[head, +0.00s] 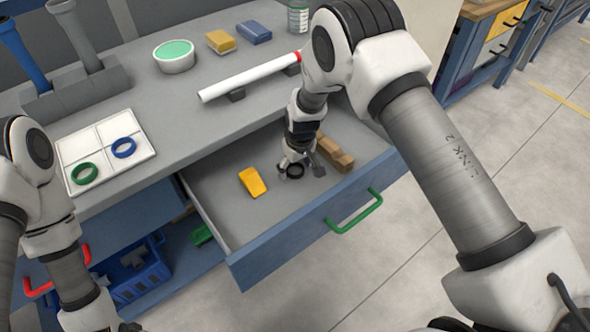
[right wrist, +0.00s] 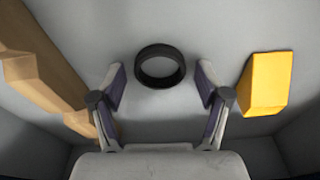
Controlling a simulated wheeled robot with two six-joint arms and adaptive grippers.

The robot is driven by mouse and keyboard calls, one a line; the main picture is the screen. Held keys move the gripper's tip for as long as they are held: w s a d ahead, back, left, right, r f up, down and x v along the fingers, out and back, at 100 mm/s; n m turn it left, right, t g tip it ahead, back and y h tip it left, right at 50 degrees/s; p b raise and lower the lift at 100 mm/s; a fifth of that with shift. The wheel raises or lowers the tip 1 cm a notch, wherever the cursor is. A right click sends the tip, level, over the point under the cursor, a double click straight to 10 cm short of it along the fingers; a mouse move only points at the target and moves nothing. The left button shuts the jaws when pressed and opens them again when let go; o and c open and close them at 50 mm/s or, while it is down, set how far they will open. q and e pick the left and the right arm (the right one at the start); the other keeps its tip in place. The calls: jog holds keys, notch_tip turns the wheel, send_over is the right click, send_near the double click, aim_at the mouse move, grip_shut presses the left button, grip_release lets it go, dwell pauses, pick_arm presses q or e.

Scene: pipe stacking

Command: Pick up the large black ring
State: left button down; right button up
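The large black ring (head: 296,171) lies flat on the floor of the open drawer in the head view. It also shows in the right wrist view (right wrist: 160,66), a little beyond the fingertips. My right gripper (head: 301,166) reaches down into the drawer over the ring. In the right wrist view its fingers (right wrist: 160,85) are spread, with one on either side of the ring and nothing held. Whether they touch the ring cannot be told. My left arm comes in at the left edge of the head view, and its gripper is out of sight.
In the drawer (head: 222,205), a yellow block (head: 252,182) and a brown wooden piece (head: 334,153) lie on either side of the ring. A white tray (head: 147,153) with green and blue rings is on the bench. A white pipe (head: 250,77) lies behind the drawer.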

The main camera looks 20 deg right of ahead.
jog(key=c, duration=0.5)
notch_tip(320, 180, up, 19)
jog(key=p, duration=0.8)
